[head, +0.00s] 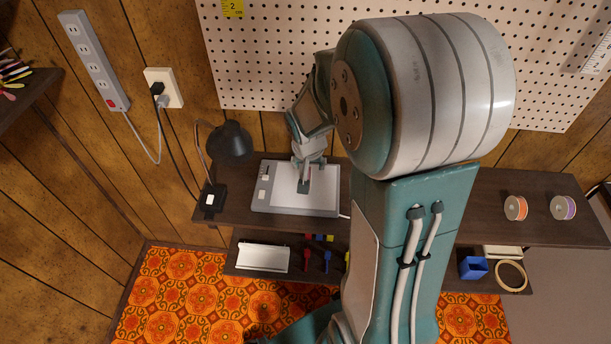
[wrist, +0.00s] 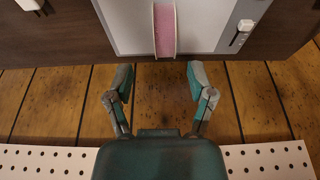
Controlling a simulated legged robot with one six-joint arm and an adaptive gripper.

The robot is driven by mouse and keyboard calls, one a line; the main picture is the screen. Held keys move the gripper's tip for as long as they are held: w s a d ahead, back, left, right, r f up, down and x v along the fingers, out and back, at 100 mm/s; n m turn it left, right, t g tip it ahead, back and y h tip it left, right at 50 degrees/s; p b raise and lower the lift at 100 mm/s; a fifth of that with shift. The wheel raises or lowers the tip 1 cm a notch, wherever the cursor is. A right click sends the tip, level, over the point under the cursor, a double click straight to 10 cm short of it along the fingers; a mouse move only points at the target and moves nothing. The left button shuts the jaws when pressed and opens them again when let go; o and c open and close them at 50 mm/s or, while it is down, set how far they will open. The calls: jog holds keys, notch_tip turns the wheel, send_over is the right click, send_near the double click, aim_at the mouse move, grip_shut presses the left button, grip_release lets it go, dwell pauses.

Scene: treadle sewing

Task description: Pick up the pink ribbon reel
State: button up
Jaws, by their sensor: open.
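The pink ribbon reel (wrist: 165,30) shows at the top of the wrist view, with pink ribbon between pale rims. It is on the pale panel of a grey flat device (wrist: 205,28). My gripper (wrist: 160,76) is open and empty. Its two fingers are spread wider than the reel, which lies ahead of the gap between them and apart from both. In the head view my gripper (head: 308,166) is low over the grey flat device (head: 265,206). I cannot make out the reel there; my gripper seems to hide it.
An orange reel (head: 515,208) and a purple reel (head: 563,208) stand on the dark shelf (head: 485,232) to the right. A black lamp (head: 232,140) stands left of the device. The pegboard (head: 270,60) is close behind. A blue box (head: 473,268) sits lower right.

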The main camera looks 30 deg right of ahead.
jog(key=x, duration=0.8)
jog(key=shift+w+a+f, duration=0.2)
jog(key=shift+w+f, duration=0.1)
jog(key=shift+c, duration=0.3)
grip_shut()
